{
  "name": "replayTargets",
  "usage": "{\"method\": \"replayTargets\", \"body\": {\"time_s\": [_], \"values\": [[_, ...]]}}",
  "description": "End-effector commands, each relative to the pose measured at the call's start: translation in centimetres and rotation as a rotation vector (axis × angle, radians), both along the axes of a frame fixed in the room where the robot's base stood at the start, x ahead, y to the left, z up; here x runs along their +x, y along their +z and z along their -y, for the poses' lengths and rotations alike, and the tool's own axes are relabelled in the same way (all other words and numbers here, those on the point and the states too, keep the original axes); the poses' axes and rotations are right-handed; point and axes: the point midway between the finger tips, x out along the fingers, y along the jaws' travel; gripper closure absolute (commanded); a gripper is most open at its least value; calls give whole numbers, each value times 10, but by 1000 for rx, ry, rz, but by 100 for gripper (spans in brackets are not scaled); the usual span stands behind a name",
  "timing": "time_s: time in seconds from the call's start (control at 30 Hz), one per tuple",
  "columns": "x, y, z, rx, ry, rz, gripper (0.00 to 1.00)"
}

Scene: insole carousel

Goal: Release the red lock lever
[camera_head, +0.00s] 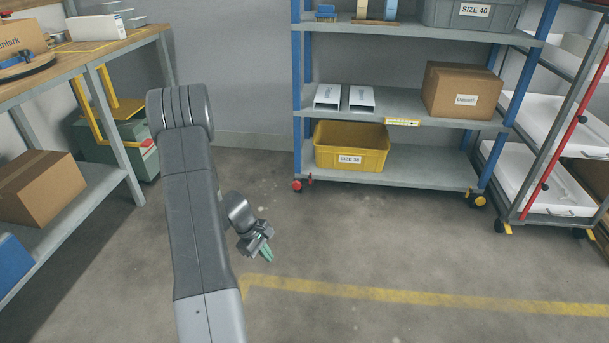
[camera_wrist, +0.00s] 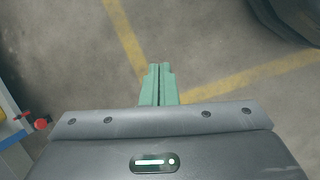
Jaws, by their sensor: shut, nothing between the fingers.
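My gripper (camera_head: 266,253) has green fingers pressed together and empty, hanging over the bare floor in front of the blue-posted rack. In the wrist view my gripper (camera_wrist: 159,68) points over bare floor and yellow lines. A small red lever (camera_head: 310,180) stands at the rack's front left foot, beside a red caster (camera_head: 297,186). The lever is small and its exact pose is hard to tell. My gripper is apart from it, nearer the camera and to its left. Red parts (camera_wrist: 41,124) of that foot also show at the wrist view's left edge.
The rack (camera_head: 400,178) holds a yellow bin (camera_head: 350,146), a cardboard box (camera_head: 462,91) and white holders. Its front right caster (camera_head: 479,201) is yellow. A cart with a red bar (camera_head: 565,123) stands right. A workbench (camera_head: 95,50) stands left. The floor between is clear.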

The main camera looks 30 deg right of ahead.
Motion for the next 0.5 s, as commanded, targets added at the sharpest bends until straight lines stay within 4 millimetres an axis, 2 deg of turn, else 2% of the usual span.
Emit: {"method": "replayTargets", "body": {"time_s": [0.03, 0.2, 0.33, 0.5], "values": [[2, -24, 7, 10, -8, -11, 100], [7, -75, 20, 36, -15, -22, 100], [8, -97, 26, 47, -19, -24, 100], [8, -105, 28, 51, -20, -25, 100]]}}
